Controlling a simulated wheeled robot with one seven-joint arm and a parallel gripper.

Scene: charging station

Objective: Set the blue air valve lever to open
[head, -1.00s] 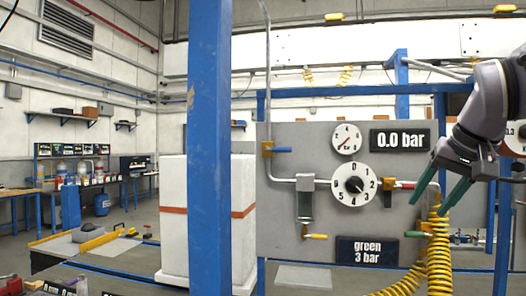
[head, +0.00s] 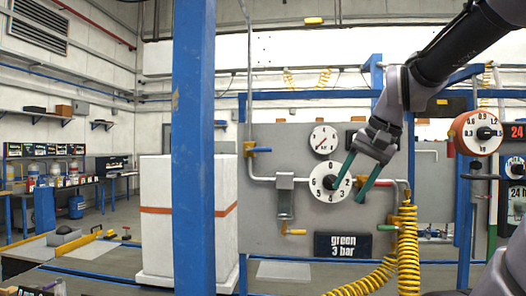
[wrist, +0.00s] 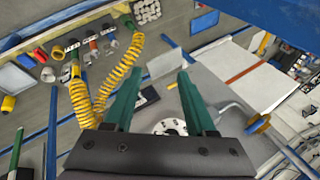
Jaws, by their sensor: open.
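The blue air valve lever (head: 262,150) lies level at the upper left of the grey panel. It points right from its yellow valve body (head: 249,149), crosswise to the upright pipe. The yellow valve also shows in the wrist view (wrist: 259,123), right of my fingers. My gripper (head: 350,190) is open and empty, in front of the white numbered dial (head: 318,193), right of and below the lever and apart from it. In the wrist view my green fingers (wrist: 157,82) are spread, with the dial partly showing between them. The finger hides part of the dial.
A blue post (head: 193,120) stands left of the panel (head: 275,130). A coiled yellow hose (head: 406,250) hangs at right.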

